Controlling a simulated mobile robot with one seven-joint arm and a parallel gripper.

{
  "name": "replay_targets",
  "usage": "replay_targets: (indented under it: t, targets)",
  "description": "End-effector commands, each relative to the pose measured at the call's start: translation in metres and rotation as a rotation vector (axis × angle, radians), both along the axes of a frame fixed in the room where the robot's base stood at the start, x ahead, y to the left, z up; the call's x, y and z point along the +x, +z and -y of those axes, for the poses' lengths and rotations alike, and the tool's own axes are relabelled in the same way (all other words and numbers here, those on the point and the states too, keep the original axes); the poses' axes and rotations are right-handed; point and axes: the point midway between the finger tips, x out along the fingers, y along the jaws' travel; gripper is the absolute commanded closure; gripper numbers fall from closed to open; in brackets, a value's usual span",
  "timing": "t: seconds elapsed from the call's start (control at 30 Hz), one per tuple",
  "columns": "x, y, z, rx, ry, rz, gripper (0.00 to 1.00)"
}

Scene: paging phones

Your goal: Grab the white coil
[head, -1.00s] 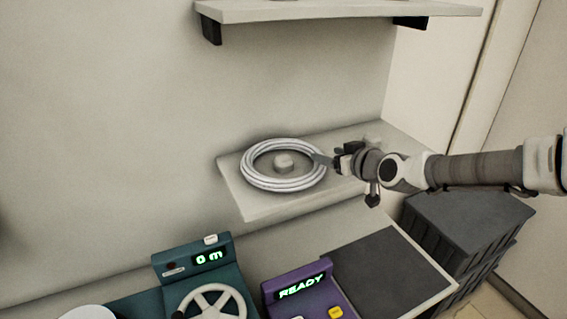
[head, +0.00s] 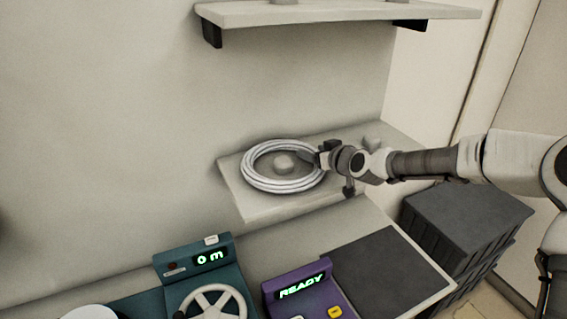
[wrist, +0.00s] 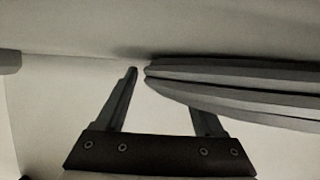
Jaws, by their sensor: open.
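In the wrist view my gripper (wrist: 140,72) is open. The coil (wrist: 235,85) enters from the right there and passes over the right finger, hiding its tip. The left finger stands just off the coil's near end. I cannot tell whether a finger touches the coil.
A second small peg (head: 372,143) stands on the shelf behind my arm. An upper shelf (head: 330,12) hangs above. Below are a teal device (head: 205,262) with a wheel, a purple device (head: 300,288) reading READY, and a dark mat (head: 385,265). Dark crates (head: 465,225) stand at right.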

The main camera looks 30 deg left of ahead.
Motion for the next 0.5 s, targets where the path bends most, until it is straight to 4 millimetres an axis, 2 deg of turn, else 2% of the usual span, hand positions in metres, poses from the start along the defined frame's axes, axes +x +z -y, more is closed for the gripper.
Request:
replay_targets:
  t: [0.13, 0.17, 0.5]
  targets:
    - [-0.0001, -0.0002, 0.0002, 0.0, 0.0, 0.0, 0.3]
    - [-0.0001, -0.0002, 0.0002, 0.0, 0.0, 0.0, 0.34]
    - [-0.0003, -0.0001, 0.0002, 0.0, 0.0, 0.0, 0.95]
